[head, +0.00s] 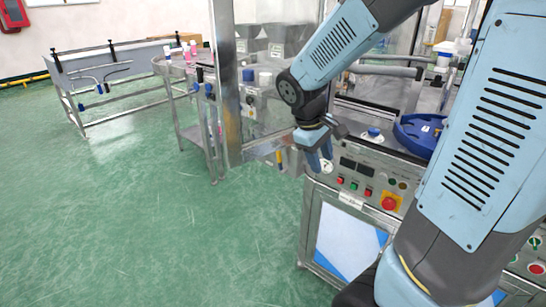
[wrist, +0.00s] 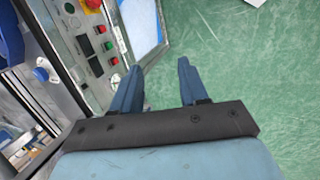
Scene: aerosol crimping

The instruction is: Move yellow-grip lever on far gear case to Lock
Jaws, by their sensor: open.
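A small yellow part (head: 280,158) shows just left of my gripper in the head view, low on the frame of the far machine. It may be the yellow grip of the lever, but it is too small to tell, and no Lock mark can be read. My gripper (head: 320,160) points down in front of the control panel. In the wrist view my gripper (wrist: 158,75) is open, with two blue fingers apart and nothing between them but green floor. The wrist view shows no yellow grip.
The control panel (head: 358,172) with buttons and a red emergency stop (head: 390,202) is close to my gripper, at its right. A steel post (head: 226,90) stands left of it. A bench (head: 110,68) is at the back left. Green floor (head: 150,220) is clear.

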